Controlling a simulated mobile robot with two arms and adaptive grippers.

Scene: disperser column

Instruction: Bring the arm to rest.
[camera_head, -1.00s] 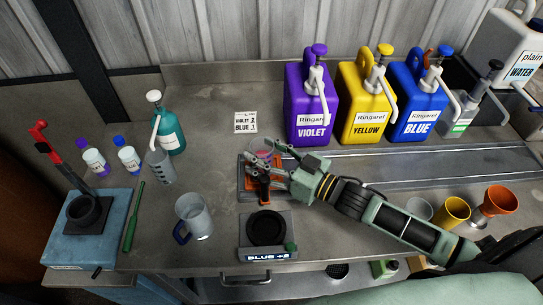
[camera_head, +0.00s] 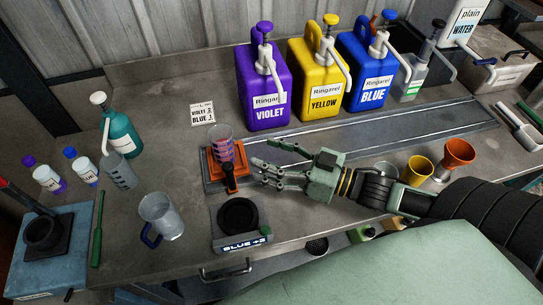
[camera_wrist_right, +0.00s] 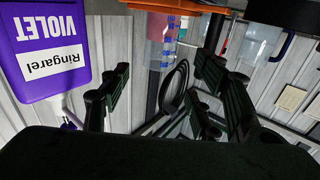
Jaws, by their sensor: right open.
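My right arm comes in from the right in the head view. The cup stands on an orange stand (camera_head: 212,161) with a dark handle toward the front. In the right wrist view the spread fingers of the right gripper (camera_wrist_right: 172,95) show with nothing between them; the cup (camera_wrist_right: 162,45) appears beyond them. My left gripper is not in view.
Violet (camera_head: 262,95), yellow (camera_head: 318,85) and blue (camera_head: 372,75) pump jugs stand at the back. A scale (camera_head: 240,241) reading "BLUE +2" and a clear mug (camera_head: 162,214) are at the front. Yellow (camera_head: 420,170) and orange (camera_head: 458,153) cups stand near my right forearm.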

